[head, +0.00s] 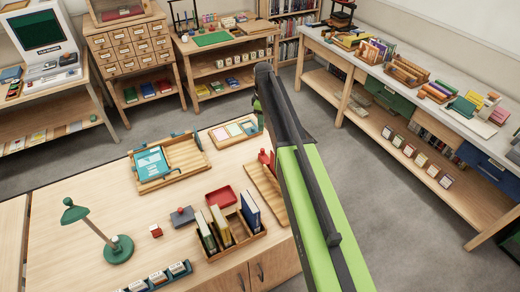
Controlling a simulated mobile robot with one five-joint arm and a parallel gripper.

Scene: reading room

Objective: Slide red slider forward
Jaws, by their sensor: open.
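A small red piece, which looks like the red slider (264,156), stands at the far end of a long wooden board (262,188) with a groove or rail along it. The board lies on the near table, and my arm covers its right side. My arm rises from the bottom right and bends at its top, above and beyond the board. Only a sliver of my green and black forearm shows left of the bend. My gripper is hidden behind my arm, so its distance from the red piece cannot be seen.
Left of the board are a wooden book holder (238,242), a red tray (221,196) and a grey block with a red knob (181,217). A wooden rack with a teal book (151,163), a card tray (235,130) and a green lamp (118,249) stand nearby.

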